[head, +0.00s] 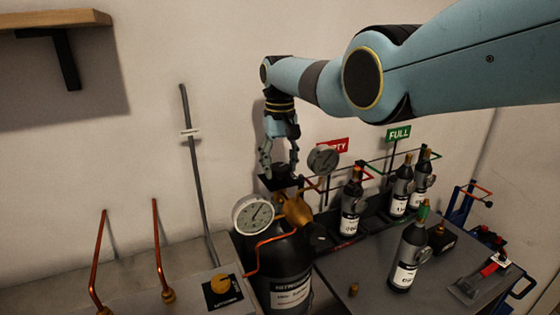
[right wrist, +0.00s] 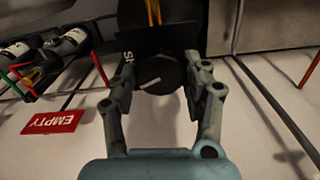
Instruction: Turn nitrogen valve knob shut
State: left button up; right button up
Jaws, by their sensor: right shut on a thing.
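The large dark nitrogen bottle (head: 287,255) stands at the bottom middle of the head view, with a brass valve body (head: 297,208) on its neck. The black valve knob (right wrist: 160,75) has a white line on its face and sits between my right fingers in the right wrist view. My right gripper (head: 280,170) points down at the top of the valve and is shut on the knob. The gripper (right wrist: 160,64) hides part of the knob's sides. A black plate with partly hidden lettering lies behind the knob. My left gripper is not in view.
A white dial gauge (head: 253,214) and a second gauge (head: 323,160) flank the valve. Several small bottles (head: 406,255) stand at right near the red EMPTY sign (right wrist: 53,122) and green FULL sign (head: 398,134).

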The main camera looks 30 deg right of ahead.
aim_at(280, 167)
jog(key=shift+m, duration=2)
jog(key=o, duration=1.2)
jog(key=shift+c, duration=0.2)
notch_tip(280, 167, up, 12)
jog(key=shift+f, duration=0.1)
